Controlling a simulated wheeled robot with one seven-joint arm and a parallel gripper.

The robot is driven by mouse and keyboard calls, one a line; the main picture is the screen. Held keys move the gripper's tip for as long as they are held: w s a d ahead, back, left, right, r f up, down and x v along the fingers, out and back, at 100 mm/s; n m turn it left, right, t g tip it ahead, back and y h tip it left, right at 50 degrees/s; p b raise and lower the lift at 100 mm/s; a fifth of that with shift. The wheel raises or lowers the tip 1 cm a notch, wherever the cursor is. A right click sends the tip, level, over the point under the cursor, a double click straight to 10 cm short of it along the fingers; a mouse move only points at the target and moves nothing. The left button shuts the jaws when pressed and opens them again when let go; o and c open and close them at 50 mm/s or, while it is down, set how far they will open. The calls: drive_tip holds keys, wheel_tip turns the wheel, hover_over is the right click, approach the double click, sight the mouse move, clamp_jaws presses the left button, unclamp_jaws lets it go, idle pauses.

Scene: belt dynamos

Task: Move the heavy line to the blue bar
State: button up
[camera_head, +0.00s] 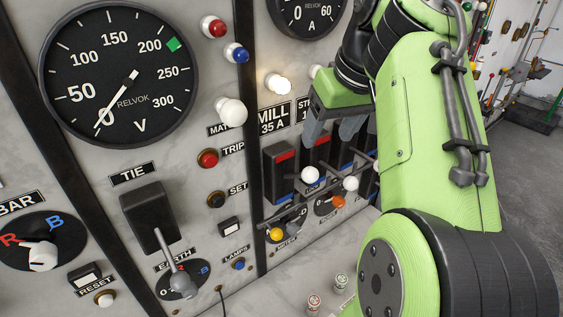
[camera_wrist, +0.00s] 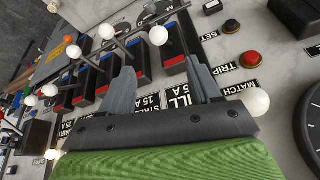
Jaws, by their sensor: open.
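The MILL 35 A plate (camera_head: 274,116) is on the grey panel. Below it is a black switch with a red strip (camera_head: 282,168) and a white-knobbed lever (camera_head: 311,175); this knob also shows in the wrist view (camera_wrist: 158,35). Beneath is a round selector (camera_head: 292,219) with a yellow knob (camera_head: 277,234); its setting is unclear. The adjacent selector has an orange knob (camera_head: 338,202). My gripper (camera_head: 334,138) is open and empty in front of the switches; its fingers (camera_wrist: 160,68) flank the plates in the wrist view. My arm hides the panel's right part.
A voltmeter (camera_head: 120,75) reads near zero. The TIE switch (camera_head: 148,215), EARTH selector (camera_head: 183,281) and BAR selector (camera_head: 42,242), marked R and B, are left. A white lamp (camera_head: 277,84) above MILL looks lit. Several white-knobbed levers stick out near my gripper.

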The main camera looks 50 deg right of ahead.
sight(308, 180)
drive_tip(key=b+x, duration=0.3)
drive_tip(key=x, duration=1.1)
drive_tip(key=shift+s+a+f+b, duration=0.1)
drive_tip(key=shift+f+b, duration=0.3)
drive_tip(key=shift+w+f, duration=0.2)
drive_tip(key=shift+f, duration=0.25)
clamp_jaws()
